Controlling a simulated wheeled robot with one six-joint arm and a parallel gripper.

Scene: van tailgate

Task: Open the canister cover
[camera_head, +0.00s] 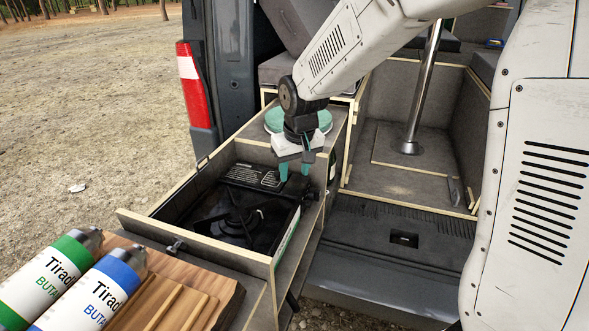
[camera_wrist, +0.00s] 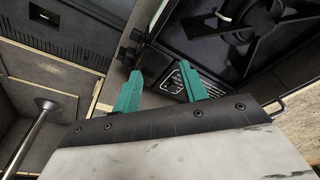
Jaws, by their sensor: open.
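The black camping stove (camera_head: 236,220) sits in a wooden drawer box, with its burner grate facing up. Its canister cover (camera_head: 250,174) is the dark panel with white printed text at the stove's far end, and it looks shut. My gripper (camera_head: 294,171) points down beside the right end of this cover, its two teal fingers apart and empty. In the wrist view my gripper (camera_wrist: 160,70) has its fingertips near the printed panel (camera_wrist: 174,82), and the right finger overlaps part of it. I cannot tell whether a finger touches the cover.
Two gas canisters, one green-banded (camera_head: 52,277) and one blue-banded (camera_head: 92,296), lie on a wooden board (camera_head: 190,292) at lower left. The drawer walls (camera_head: 195,243) surround the stove closely. A round green-topped item (camera_head: 275,119) stands behind my gripper. A metal post (camera_head: 425,85) rises inside the van.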

